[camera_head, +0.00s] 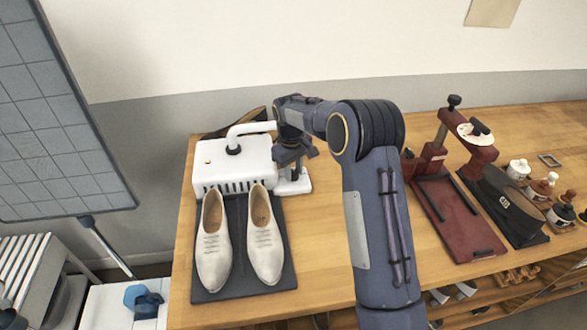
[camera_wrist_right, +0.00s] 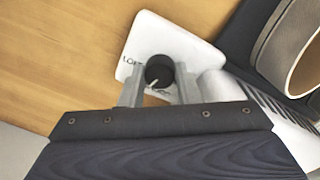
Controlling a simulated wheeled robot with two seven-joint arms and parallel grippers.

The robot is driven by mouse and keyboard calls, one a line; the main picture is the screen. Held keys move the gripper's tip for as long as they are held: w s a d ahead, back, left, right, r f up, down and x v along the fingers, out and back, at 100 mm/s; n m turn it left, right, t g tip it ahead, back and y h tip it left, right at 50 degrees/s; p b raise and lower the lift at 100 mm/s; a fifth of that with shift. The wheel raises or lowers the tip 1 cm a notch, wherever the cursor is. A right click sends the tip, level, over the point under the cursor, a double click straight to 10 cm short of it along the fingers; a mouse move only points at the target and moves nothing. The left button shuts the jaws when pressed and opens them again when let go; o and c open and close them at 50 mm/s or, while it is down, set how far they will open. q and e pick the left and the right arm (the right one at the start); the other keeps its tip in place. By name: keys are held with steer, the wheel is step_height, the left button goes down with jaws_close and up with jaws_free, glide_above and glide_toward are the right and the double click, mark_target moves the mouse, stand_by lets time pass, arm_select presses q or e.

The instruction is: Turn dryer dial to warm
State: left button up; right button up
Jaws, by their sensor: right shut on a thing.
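The white dryer (camera_head: 235,167) stands on the wooden bench, with a bent white pipe on top and a small orange light. Its dial is a black round knob (camera_wrist_right: 159,70) on a white plate (camera_wrist_right: 160,38), which shows in the head view at the dryer's right side (camera_head: 301,185). The knob's pale pointer line slants to the lower left in the wrist view. Lettering beside it is partly hidden and not clearly readable. My right gripper (camera_wrist_right: 158,82) is shut on the knob, one finger each side; it also shows in the head view (camera_head: 293,168). My left gripper is not visible.
Two cream shoes (camera_head: 213,243) stand on a dark mat (camera_head: 240,288) in front of the dryer. A red press (camera_head: 455,220), a black case (camera_head: 507,208) and several small bottles are on the right. A gridded board (camera_head: 55,120) stands left. Bare bench lies right of the dryer.

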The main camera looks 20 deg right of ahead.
mark_target(293, 173)
steer(key=shift+w+r+m, duration=0.1)
steer(key=shift+m, duration=0.5)
steer(key=o, duration=1)
steer(key=shift+c, duration=0.2)
steer(key=shift+a+r+b, duration=0.2)
steer(key=shift+r+b, duration=0.1)
steer(key=shift+r, duration=3.55)
